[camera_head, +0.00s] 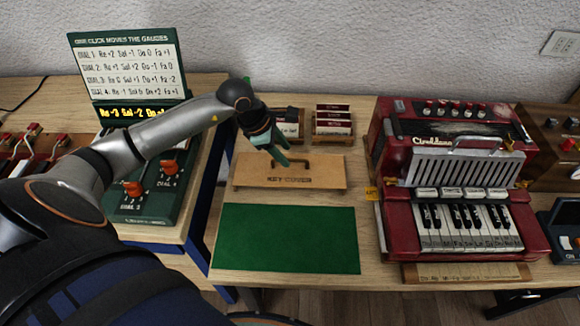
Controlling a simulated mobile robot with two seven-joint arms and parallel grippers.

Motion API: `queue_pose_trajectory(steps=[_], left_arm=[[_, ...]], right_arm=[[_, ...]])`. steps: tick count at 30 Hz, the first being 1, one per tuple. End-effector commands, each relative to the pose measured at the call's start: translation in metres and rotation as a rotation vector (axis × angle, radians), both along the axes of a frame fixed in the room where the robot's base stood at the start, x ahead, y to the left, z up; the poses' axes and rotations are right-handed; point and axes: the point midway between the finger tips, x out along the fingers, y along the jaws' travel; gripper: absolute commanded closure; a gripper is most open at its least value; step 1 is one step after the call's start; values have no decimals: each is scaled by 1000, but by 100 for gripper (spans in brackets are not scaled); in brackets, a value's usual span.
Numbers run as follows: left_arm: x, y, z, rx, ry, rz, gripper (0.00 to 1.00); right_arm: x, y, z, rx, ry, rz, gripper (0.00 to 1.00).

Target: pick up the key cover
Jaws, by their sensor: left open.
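The key cover (325,174) is a flat tan wooden board with "KEY COVER" printed along its front and a dark handle (294,161) on top. It lies on the wooden table behind a green mat. My left gripper (281,156) reaches in from the left and is open above the left part of the cover, close to the left end of the handle. I cannot tell whether the fingers touch the handle. My right gripper is not in view.
The green mat (286,238) is bare. A red accordion (455,180) stands to the right. A green dial panel with a sign (128,64) stands at left, partly behind my arm. Small card holders (333,120) stand behind the cover. A white wall closes the back.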

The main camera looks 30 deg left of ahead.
Motion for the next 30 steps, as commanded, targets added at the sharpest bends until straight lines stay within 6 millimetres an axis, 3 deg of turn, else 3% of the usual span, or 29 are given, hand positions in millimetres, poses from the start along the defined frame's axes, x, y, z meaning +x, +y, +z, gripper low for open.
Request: queue_pose_trajectory(steps=[6,14,26,30], left_arm=[[9,-7,-23,-1,0,-1,53],[10,-7,-26,1,-1,-1,53],[10,-7,-25,1,-1,-1,98],[10,-7,-25,1,-1,-1,100]], right_arm=[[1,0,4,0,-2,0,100],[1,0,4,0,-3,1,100],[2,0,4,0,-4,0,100],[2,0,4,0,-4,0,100]])
